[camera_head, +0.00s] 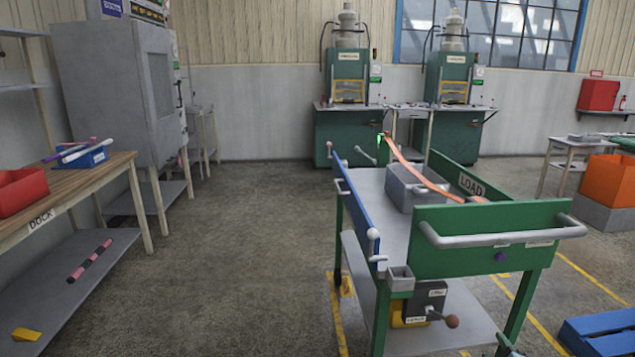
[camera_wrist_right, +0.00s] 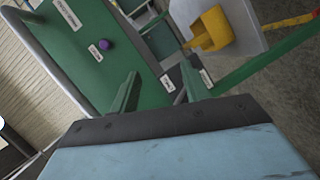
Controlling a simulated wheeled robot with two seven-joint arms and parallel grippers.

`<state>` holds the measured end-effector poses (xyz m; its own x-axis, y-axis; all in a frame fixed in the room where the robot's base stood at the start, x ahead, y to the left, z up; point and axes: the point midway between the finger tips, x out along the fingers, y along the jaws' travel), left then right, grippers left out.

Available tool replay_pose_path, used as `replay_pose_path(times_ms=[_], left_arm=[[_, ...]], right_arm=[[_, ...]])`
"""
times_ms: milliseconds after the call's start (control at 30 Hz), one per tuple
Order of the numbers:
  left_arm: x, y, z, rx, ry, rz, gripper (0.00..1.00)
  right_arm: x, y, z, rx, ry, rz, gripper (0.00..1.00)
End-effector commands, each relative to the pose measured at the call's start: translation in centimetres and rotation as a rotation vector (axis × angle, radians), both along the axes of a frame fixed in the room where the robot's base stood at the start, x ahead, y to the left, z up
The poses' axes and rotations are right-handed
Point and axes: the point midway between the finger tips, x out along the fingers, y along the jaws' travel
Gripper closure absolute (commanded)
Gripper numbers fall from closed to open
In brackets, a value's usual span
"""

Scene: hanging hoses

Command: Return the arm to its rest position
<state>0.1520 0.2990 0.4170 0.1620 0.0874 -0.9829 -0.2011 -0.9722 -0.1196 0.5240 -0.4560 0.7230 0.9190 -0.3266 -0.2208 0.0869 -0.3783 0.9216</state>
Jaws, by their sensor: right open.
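My right gripper (camera_head: 507,345) shows only as a small dark green piece at the bottom edge of the head view, low beside the front right leg of the green cart. In the right wrist view its two green fingers (camera_wrist_right: 158,92) stand apart with nothing between them. Beyond them is the cart's green end panel (camera_wrist_right: 85,45), with a purple knob (camera_wrist_right: 105,44). I cannot tell the exact gap between the fingers and the panel. The rest of my right arm is out of the head view. My left gripper is not in view.
The green cart (camera_head: 490,237) with a tubular handle (camera_head: 500,240) fills the right foreground. An orange strip (camera_head: 420,174) lies over its grey bin (camera_head: 405,190). A blue pallet-like object (camera_head: 600,330) lies at lower right. The floor (camera_head: 240,240) left of the cart is clear.

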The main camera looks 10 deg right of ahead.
Motion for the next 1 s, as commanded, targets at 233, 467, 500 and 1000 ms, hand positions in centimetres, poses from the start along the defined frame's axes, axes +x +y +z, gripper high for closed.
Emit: replay_pose_path(times_ms=[233, 467, 500, 1000], left_arm=[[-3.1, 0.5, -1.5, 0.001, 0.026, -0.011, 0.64], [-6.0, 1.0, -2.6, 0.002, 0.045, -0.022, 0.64], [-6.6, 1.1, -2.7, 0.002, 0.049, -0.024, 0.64], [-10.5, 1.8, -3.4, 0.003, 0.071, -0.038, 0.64]], right_arm=[[-9.9, 5.3, -16.1, 0.336, 0.313, -0.054, 0.53], [-23.4, 9.6, -26.7, 0.574, 0.59, -0.196, 0.53], [-26.1, 10.2, -28.1, 0.608, 0.638, -0.23, 0.53], [-47.7, 13.9, -33.9, 0.785, 0.962, -0.537, 0.53]])
